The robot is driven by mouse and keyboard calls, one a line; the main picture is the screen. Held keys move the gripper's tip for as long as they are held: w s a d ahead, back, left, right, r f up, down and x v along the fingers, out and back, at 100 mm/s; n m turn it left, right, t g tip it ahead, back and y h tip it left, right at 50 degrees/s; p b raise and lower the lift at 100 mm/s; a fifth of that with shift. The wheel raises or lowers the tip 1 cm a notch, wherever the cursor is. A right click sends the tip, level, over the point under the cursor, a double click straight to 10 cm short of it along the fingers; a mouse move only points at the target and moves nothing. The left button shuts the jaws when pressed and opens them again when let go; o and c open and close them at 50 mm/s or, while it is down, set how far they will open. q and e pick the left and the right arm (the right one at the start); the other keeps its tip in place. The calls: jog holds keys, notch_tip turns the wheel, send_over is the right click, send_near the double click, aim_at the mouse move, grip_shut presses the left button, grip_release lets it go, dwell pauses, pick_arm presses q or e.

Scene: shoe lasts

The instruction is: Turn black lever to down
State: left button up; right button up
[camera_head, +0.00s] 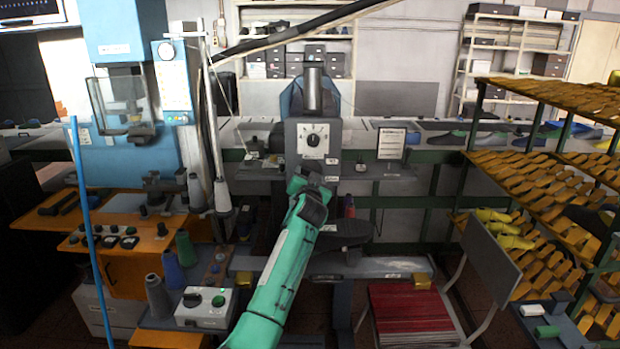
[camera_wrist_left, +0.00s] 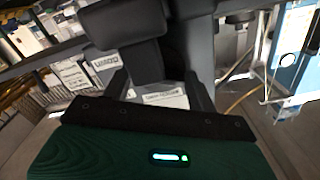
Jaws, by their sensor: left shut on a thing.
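A grey machine (camera_head: 330,135) with a round dial (camera_head: 313,140) on its front stands mid-view in the head view. My green left arm reaches up to it from the bottom. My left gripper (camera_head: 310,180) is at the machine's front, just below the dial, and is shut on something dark. I take this to be the black lever, but the gripper covers it, so its angle cannot be told. In the left wrist view, dark blocky parts (camera_wrist_left: 127,24) stand beyond my gripper's green body; I cannot tell lever from finger there. My right gripper is not in view.
A blue machine (camera_head: 128,85) and an orange bench (camera_head: 130,245) stand at the left. A rack of orange shoe lasts (camera_head: 550,190) is at the right. A blue pole (camera_head: 85,215) rises at the left.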

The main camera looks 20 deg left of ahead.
pick_arm(q)
jog(key=shift+m, duration=0.9)
jog(key=o, duration=1)
jog(key=shift+s+d+f, duration=0.1)
jog(key=shift+s, duration=0.3)
jog(key=b+v, duration=0.4)
jog(key=v, duration=0.9)
